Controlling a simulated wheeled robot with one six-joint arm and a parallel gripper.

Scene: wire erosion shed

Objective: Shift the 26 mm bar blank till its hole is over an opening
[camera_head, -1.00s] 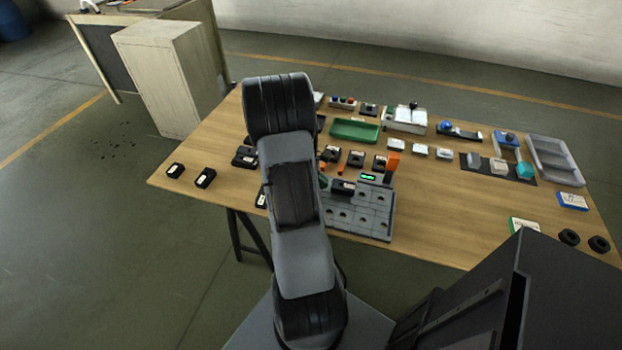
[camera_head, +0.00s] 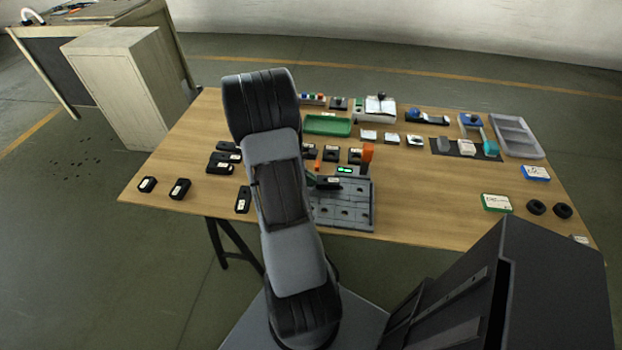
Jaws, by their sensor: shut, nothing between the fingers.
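Several black blocks with white labels lie on the table; the labels are too small to read, so I cannot tell which is the 26 mm bar blank. One black block (camera_head: 328,183) sits at the back of a grey plate (camera_head: 345,216) that has several dark openings. Whether a hole in this block lies over an opening cannot be seen. A green-lit display (camera_head: 345,170) and an orange upright piece (camera_head: 367,153) stand at the plate's back right. My arm covers the plate's left side.
More black blocks lie left of my arm, including one at the front (camera_head: 180,188). A green tray (camera_head: 328,125), a grey compartment tray (camera_head: 517,136) and black rings (camera_head: 536,207) are on the wooden table (camera_head: 430,215). The table is bare right of the plate.

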